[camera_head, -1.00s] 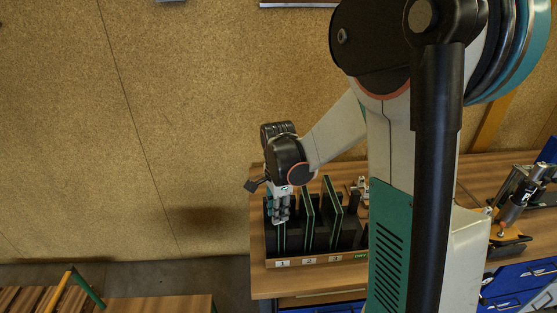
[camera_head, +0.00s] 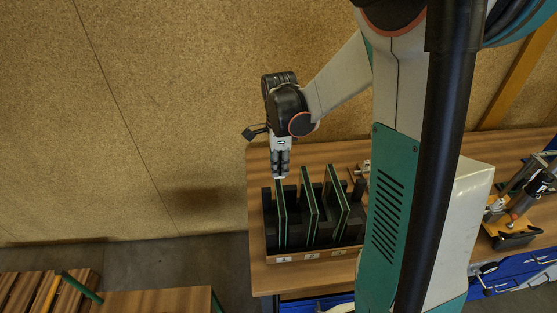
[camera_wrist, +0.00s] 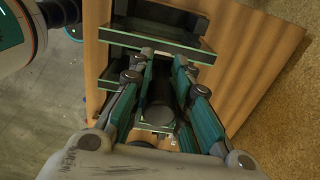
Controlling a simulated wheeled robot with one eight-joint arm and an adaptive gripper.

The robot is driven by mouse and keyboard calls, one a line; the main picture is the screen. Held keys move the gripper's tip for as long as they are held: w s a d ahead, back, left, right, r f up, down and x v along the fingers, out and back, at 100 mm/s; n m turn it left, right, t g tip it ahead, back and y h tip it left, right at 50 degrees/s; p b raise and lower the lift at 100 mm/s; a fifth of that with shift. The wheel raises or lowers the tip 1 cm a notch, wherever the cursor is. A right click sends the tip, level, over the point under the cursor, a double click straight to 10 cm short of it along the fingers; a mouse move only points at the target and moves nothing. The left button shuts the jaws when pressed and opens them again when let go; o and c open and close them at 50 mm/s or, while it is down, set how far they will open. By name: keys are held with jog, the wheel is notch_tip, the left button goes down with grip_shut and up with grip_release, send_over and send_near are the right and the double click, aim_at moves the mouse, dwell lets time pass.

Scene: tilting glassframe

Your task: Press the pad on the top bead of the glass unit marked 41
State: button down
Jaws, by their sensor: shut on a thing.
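A dark rack (camera_head: 266,238) on the bench holds three upright green-edged glass units: the left one (camera_head: 282,218), the middle one (camera_head: 308,205) and the right one (camera_head: 336,205). I cannot read a 41 on any of them. My gripper (camera_head: 279,172) points down at the far end of the left unit, with a pale edge at its tips. In the wrist view my gripper (camera_wrist: 160,112) is shut on a dark, roundish thing (camera_wrist: 160,98), which seems to be the pad. Whether it touches the bead I cannot tell. Green-edged glass (camera_wrist: 165,45) shows beyond the fingers.
Small tags line the rack's front, the first tag (camera_head: 283,258) under the left unit. A slatted wooden bench (camera_head: 40,295) is at lower left.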

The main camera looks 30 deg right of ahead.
jog(key=shift+f+b, duration=1.85)
jog(key=shift+f, duration=1.05)
jog(key=shift+s+f+b, duration=0.1)
jog(key=shift+f+b, duration=0.5)
dwell(0.4)
jog(key=shift+r, duration=0.1)
jog(key=shift+r+p, duration=2.2)
jog(key=shift+r, duration=1.3)
